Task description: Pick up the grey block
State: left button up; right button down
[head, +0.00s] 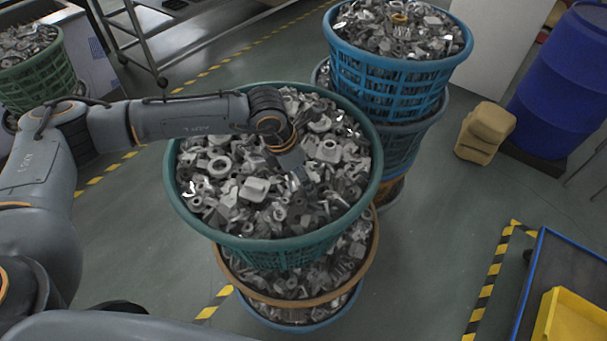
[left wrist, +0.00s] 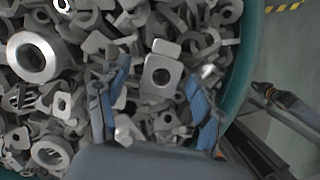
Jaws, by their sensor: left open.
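My left gripper (head: 298,172) reaches down over the right half of the green basket (head: 290,252), close above a heap of grey metal parts. In the left wrist view the blue fingers of the left gripper (left wrist: 160,112) are apart. A grey block with a round hole (left wrist: 160,75) lies among the parts, in line with the gap between the fingers. I cannot tell whether a finger touches it. Many other parts are grey too, so I cannot be sure it is the task's block. In the head view the arm and gripper hide that spot.
The green basket stands on more filled baskets. Behind it is a stack topped by a blue basket (head: 395,85). Another green basket (head: 38,83) stands far left. A blue barrel (head: 565,80), tan containers (head: 485,133) and a yellow bin (head: 570,318) are at right. Open floor lies between.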

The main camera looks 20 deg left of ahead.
pick_arm(q)
jog(key=c, duration=1.3)
jog(key=shift+c, duration=0.2)
jog(key=shift+r, duration=0.15)
